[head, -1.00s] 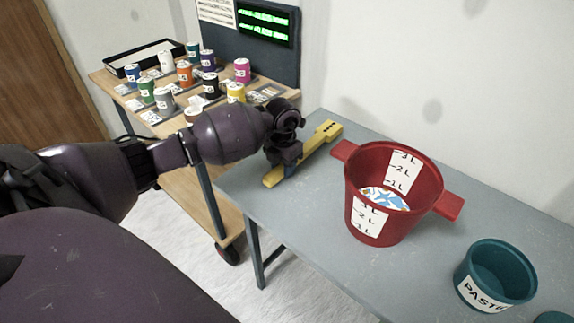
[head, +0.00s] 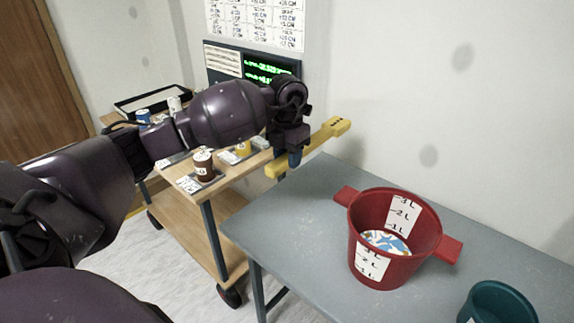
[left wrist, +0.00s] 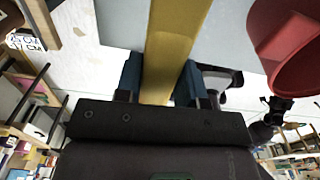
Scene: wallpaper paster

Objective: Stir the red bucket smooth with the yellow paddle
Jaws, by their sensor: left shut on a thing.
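The red bucket (head: 378,265) stands upright on the grey table, with two side handles and white litre scales. A patchy white, blue and tan content (head: 385,241) shows inside it. My left gripper (head: 292,158) is shut on the yellow paddle (head: 325,133) and holds it raised above the table's far left corner, left of the bucket. In the left wrist view the paddle (left wrist: 175,45) runs between the two blue fingertips, and part of the red bucket (left wrist: 285,45) shows at upper right.
A teal tub (head: 497,303) stands at the table's front right, cut off by the frame. A wooden cart (head: 225,170) with several cans is behind my left arm. The grey table (head: 310,215) is bare left of the bucket. A wall rises behind the table.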

